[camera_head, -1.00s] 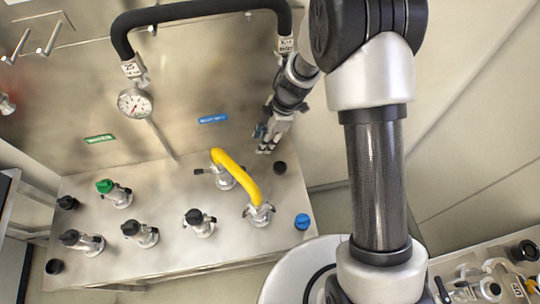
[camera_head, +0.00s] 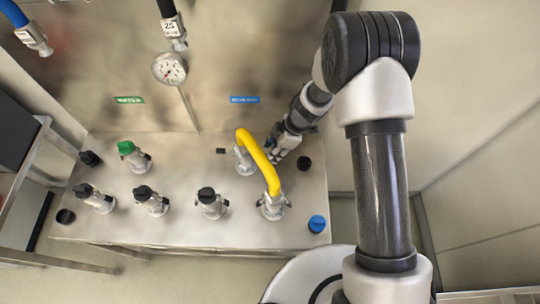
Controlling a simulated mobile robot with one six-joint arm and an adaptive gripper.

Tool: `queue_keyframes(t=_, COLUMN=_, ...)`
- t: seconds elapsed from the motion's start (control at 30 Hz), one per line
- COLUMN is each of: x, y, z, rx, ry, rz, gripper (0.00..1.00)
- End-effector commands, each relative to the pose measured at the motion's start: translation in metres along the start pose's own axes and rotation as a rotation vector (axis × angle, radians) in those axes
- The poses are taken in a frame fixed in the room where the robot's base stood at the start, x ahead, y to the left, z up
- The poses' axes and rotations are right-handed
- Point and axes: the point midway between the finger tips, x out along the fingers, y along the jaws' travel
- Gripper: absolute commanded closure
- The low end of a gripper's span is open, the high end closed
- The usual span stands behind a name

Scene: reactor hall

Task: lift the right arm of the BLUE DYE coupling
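The blue label (camera_head: 244,99) is on the steel back panel, its text too small to read. Below it a metal coupling (camera_head: 243,161) stands on the steel deck, with the back end of a yellow hose (camera_head: 262,160) on it. A small dark piece (camera_head: 220,151) shows at its left, perhaps its left arm. Its right arm is not clearly visible behind the hose and my gripper. My gripper (camera_head: 276,157) points down just right of the coupling and hose. Its fingers are small and partly blurred; I cannot tell whether they touch anything or are open.
The hose's front end is on another coupling (camera_head: 272,205). A blue cap (camera_head: 317,223) and a black cap (camera_head: 304,163) are on the right. A green-capped coupling (camera_head: 134,156) and several black-capped ones stand left. A gauge (camera_head: 170,68) hangs on the panel. The floor is free in front.

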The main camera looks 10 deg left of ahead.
Motion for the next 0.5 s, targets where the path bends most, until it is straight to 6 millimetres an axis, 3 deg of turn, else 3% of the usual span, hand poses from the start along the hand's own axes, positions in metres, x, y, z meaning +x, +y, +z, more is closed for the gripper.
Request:
queue_keyframes(t=0.2, x=0.023, y=0.001, z=0.000, rx=-0.002, ry=0.000, rz=0.001, gripper=0.63)
queue_keyframes(t=0.5, x=0.025, y=0.001, z=0.000, rx=-0.001, ry=0.000, rz=0.001, gripper=0.63)
